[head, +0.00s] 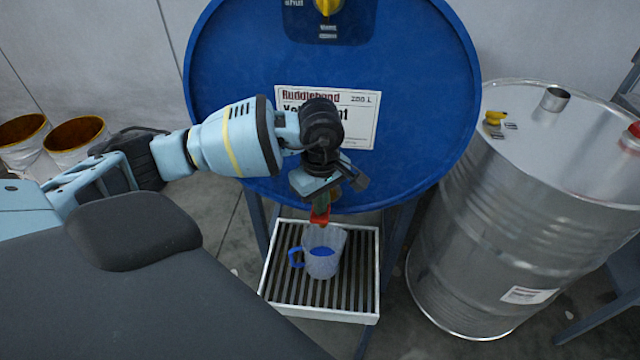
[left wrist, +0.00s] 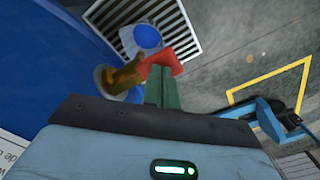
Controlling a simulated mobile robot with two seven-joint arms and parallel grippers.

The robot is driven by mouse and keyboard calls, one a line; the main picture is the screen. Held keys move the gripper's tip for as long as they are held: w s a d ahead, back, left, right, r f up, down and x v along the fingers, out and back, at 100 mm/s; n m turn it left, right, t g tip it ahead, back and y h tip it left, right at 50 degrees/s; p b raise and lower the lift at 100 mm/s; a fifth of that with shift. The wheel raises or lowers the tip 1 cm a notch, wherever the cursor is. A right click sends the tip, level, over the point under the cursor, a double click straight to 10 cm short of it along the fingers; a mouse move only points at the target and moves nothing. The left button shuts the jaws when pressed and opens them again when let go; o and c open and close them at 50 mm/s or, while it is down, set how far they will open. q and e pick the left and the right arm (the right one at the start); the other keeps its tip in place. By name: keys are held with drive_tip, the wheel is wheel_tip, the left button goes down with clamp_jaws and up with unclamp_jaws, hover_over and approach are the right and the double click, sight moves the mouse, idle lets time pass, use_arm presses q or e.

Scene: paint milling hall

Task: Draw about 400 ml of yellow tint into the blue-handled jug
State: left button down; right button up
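The jug (head: 322,262) with the blue handle (head: 295,257) stands upright on a slatted drip tray (head: 274,291) under the blue drum (head: 420,75). It also shows in the left wrist view (left wrist: 128,42). A blue patch shows inside it; I cannot tell whether it is liquid or the bottom. The drum's label (head: 362,131) is partly hidden by my arm. My left gripper (head: 324,200) is at the drum's low front; its green fingers (left wrist: 163,80) are closed on the red tap lever (left wrist: 164,60). The brass tap (left wrist: 118,79) is beside it. No stream is discernible. My right gripper is out of view.
A steel drum (head: 510,220) stands close on the right, with a small metal cup (head: 555,99) on top. Two open pails (head: 76,135) with amber-brown insides stand at the far left. The drum's stand legs (head: 399,235) flank the tray.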

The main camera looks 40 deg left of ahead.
use_arm(q)
drive_tip(key=shift+f+b, duration=0.6)
drive_tip(key=shift+f, duration=0.65)
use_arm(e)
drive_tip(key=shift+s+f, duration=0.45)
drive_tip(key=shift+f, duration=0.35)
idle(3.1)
use_arm(q)
wheel_tip(320, 180, up, 7)
drive_tip(key=p, duration=0.3)
drive_tip(key=shift+r+p, duration=0.2)
drive_tip(key=shift+p, duration=0.2)
drive_tip(key=shift+f, duration=0.15)
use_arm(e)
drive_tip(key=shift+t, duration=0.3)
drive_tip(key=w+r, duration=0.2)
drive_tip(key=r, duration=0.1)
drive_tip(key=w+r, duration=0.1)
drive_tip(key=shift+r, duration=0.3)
